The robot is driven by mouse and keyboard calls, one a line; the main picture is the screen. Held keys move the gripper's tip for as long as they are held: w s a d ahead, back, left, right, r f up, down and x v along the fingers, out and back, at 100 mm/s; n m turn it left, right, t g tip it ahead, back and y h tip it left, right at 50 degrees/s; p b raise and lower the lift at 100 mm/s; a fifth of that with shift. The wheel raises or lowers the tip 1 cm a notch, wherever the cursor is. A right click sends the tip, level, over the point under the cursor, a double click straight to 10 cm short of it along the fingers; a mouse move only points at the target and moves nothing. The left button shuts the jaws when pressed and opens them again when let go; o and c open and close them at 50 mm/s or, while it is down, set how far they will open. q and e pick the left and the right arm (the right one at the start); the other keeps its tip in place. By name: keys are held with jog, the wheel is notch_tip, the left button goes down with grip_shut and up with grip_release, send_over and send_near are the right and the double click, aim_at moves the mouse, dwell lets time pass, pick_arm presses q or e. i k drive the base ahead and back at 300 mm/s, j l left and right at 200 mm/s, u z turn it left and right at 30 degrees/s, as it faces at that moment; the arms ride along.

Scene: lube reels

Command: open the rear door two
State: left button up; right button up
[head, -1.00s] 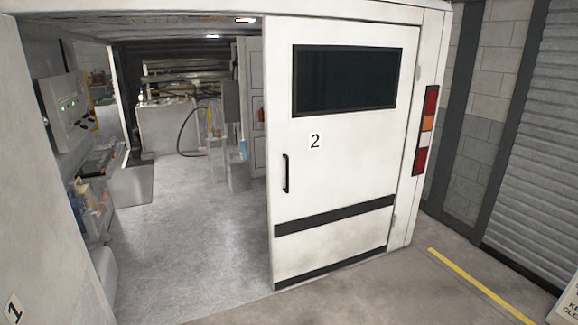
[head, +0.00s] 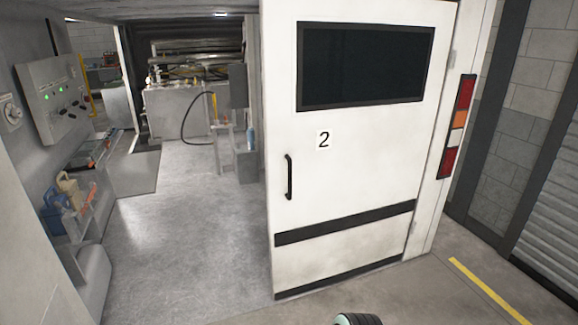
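The rear door two (head: 345,215) is a white panel marked with a black "2", with a dark window (head: 364,67) and a black stripe. It stands on the right side of the van's rear opening and looks shut or nearly so. Its black vertical handle (head: 289,177) is at the door's left edge, and nothing touches it. A small dark and pale green rounded piece, probably part of my arm, shows at the bottom edge below the door. I cannot tell which arm it is, and no gripper fingers show.
The left half of the opening is clear, showing a grey floor (head: 185,225), a control panel (head: 58,98) and a shelf with tools (head: 70,195). Tail lights (head: 458,125) are right of the door. A yellow line (head: 487,288) marks the floor outside, near a shutter (head: 552,220).

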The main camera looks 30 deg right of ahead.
aim_at(352, 89)
jog(key=i+l+u, duration=0.1)
jog(key=i+l, duration=0.7)
jog(key=l, duration=0.15)
